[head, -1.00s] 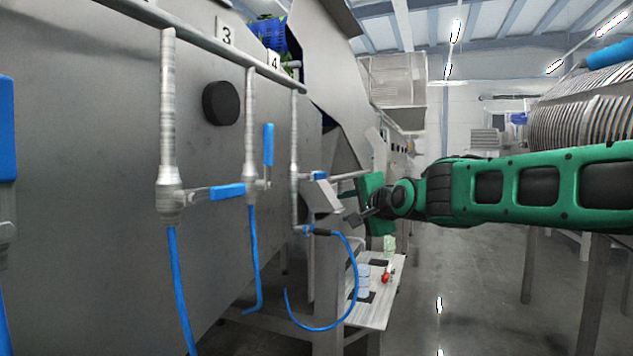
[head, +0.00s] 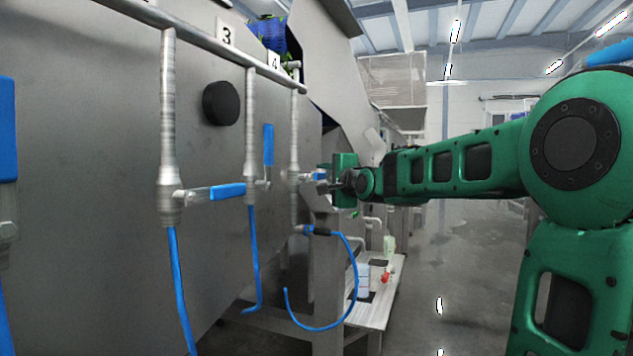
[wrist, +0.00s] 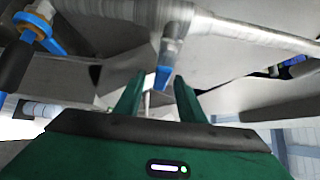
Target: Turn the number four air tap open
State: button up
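The number 4 sign (head: 274,61) sits on the upper rail, between two upright pipes and nearest the farthest one. That farthest pipe (head: 295,130) carries a tap with a blue handle (head: 318,176) that sticks out sideways toward my gripper. My gripper (head: 324,182) is at this handle in the head view, partly hiding it. In the wrist view my gripper (wrist: 157,88) has its two green fingers apart, and the blue handle (wrist: 163,77) shows in the gap at their tips. I cannot tell whether a finger touches it.
A nearer tap has a level blue handle (head: 228,191); the middle one has an upright blue handle (head: 268,145). A blue hose (head: 352,270) loops below the far pipe. A low shelf (head: 385,300) holds small items. The aisle floor (head: 450,290) is clear.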

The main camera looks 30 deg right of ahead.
jog(key=shift+w+d, duration=0.2)
jog(key=shift+w, duration=1.1)
jog(key=shift+c, duration=0.6)
grip_shut()
